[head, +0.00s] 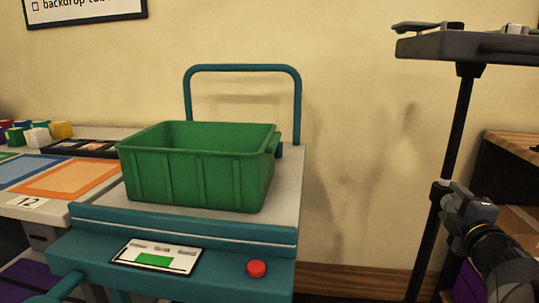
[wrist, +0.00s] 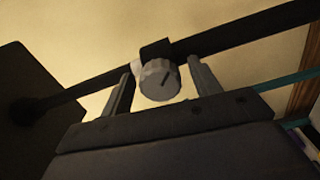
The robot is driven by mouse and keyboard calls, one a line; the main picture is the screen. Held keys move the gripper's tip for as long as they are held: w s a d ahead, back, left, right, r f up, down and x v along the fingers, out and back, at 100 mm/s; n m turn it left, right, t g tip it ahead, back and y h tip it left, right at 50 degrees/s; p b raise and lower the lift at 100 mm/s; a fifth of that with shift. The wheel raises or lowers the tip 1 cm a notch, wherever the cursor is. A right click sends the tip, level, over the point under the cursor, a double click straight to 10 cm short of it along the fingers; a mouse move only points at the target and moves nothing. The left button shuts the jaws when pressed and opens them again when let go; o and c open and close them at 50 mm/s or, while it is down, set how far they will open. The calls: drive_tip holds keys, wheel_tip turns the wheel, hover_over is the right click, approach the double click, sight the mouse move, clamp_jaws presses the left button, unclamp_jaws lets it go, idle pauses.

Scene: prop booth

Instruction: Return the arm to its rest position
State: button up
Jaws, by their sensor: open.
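My gripper (head: 462,205) is at the lower right of the head view, close to the black pole (head: 457,125) of a stand. In the wrist view, my gripper (wrist: 163,88) is open, with one finger on each side of a grey ridged knob (wrist: 159,80). The knob sits on a dark collar on the pole (wrist: 240,36), which crosses the picture slantwise. The fingers look apart from the knob, but I cannot tell whether either touches it.
The stand's dark top (head: 465,46) carries small items above my arm. A green crate (head: 195,175) sits on a teal cart (head: 185,232) with a red button (head: 256,268). A table with coloured mats (head: 70,178) is at left, and wooden shelving (head: 510,150) at right.

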drive_tip(key=m, duration=0.3)
drive_tip(key=shift+m+p, duration=0.3)
drive_tip(key=shift+p, duration=0.1)
drive_tip(key=m+p, duration=0.1)
drive_tip(key=m, duration=0.2)
drive_tip(key=shift+r+m, duration=0.1)
drive_tip(key=shift+m, duration=0.3)
drive_tip(key=m+p, duration=0.1)
drive_tip(key=m, duration=0.2)
drive_tip(key=shift+m, duration=0.3)
drive_tip(key=m, duration=0.3)
drive_tip(key=shift+m+p, duration=0.3)
drive_tip(key=shift+m, duration=0.1)
drive_tip(key=shift+p+v, duration=0.35)
drive_tip(key=shift+v, duration=0.6)
